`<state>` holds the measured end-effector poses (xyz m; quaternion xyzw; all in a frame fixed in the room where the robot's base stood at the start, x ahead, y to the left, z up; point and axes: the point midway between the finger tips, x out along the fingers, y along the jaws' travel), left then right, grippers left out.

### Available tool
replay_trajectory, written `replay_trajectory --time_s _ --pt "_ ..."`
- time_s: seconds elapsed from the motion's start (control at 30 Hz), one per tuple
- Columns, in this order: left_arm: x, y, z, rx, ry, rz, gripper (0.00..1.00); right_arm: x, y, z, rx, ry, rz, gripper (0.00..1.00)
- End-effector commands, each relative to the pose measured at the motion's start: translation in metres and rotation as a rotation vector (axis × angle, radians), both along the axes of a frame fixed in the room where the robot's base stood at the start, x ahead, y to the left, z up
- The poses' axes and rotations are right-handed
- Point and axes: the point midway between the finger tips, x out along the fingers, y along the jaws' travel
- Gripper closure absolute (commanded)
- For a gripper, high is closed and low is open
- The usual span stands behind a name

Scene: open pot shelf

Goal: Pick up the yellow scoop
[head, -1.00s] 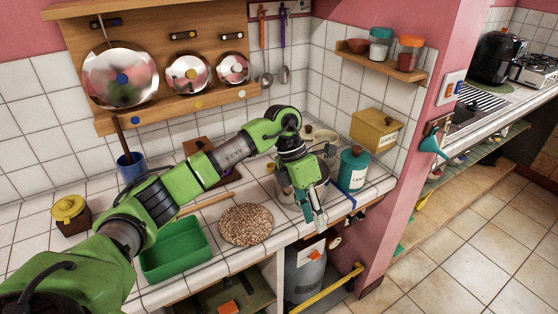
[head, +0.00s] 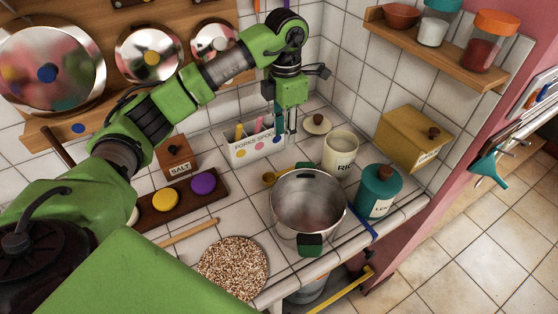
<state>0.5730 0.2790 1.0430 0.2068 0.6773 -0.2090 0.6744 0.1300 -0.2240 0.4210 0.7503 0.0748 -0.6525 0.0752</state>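A small yellow scoop (head: 270,178) lies on the white tiled counter, close against the left side of an open steel pot (head: 308,204). The pot hides part of the area beside it, and I cannot make out the scoop's full shape. My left gripper (head: 285,128) points down above the back of the counter, behind and above the scoop and apart from it. Its two thin fingers show apart with nothing seen between them, so it looks open and empty. My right gripper is not in view.
A forks-and-spoons box (head: 252,147) stands just left of my fingers. A rice canister (head: 341,152), a teal canister (head: 381,190) and a wooden box (head: 411,139) stand right. A speckled round mat (head: 233,268) lies in front. A shelf (head: 440,50) juts from the right wall.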

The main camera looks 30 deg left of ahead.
Motion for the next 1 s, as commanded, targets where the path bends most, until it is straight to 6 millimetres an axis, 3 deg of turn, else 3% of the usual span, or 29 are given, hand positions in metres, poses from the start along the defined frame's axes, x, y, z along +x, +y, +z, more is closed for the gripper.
replay_trajectory --time_s 0.2,0.33,0.47,0.7,0.87,1.0 --pt "-0.002 0.000 -0.041 0.000 0.007 -0.001 0.69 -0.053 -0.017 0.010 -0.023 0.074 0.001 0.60" --pt "-0.002 0.000 -0.064 -0.001 0.006 0.000 0.69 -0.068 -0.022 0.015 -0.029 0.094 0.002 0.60" --pt "-0.001 0.000 -0.077 -0.001 0.003 -0.001 0.69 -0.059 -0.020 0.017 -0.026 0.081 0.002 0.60" --pt "-0.005 0.000 -0.097 -0.001 0.007 0.000 0.69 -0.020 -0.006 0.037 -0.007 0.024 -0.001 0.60" --pt "-0.005 0.000 -0.121 -0.001 0.004 0.000 0.69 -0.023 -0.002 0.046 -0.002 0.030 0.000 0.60" --pt "-0.004 0.000 -0.131 -0.002 0.001 -0.002 0.69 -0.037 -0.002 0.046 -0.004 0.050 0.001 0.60"
